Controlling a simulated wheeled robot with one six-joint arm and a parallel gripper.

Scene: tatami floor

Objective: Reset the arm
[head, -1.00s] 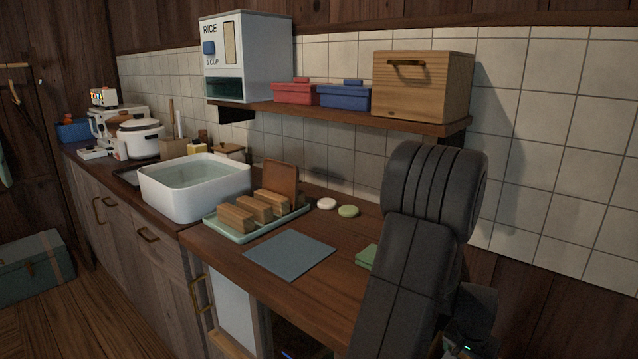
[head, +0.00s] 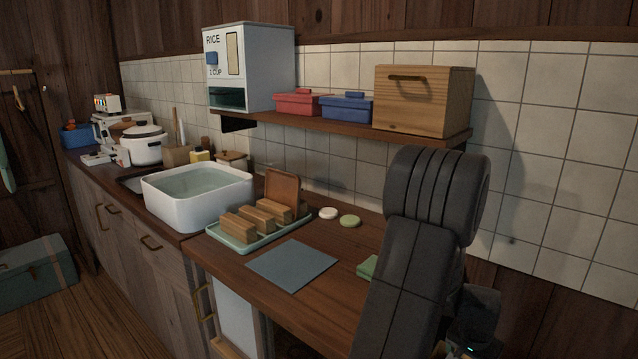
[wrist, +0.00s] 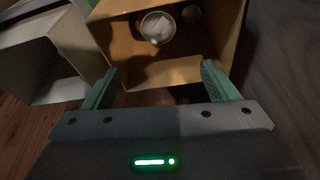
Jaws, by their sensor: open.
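My arm is folded at the right of the head view, in front of the counter. My gripper (wrist: 160,88) shows in the wrist view with its two green fingers spread apart and nothing between them. It points toward an open wooden box or compartment (wrist: 213,75). A pale round cup-like item (wrist: 158,27) is inside that compartment, beyond the fingertips. The gripper itself does not show clearly in the head view.
The counter (head: 225,258) holds a white water basin (head: 205,208), a green tray (head: 222,236) with wooden blocks and a grey mat (head: 291,265). A shelf (head: 330,123) above carries a rice dispenser (head: 232,70), a red box (head: 297,104), a blue box (head: 347,107) and a wooden box (head: 424,100).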

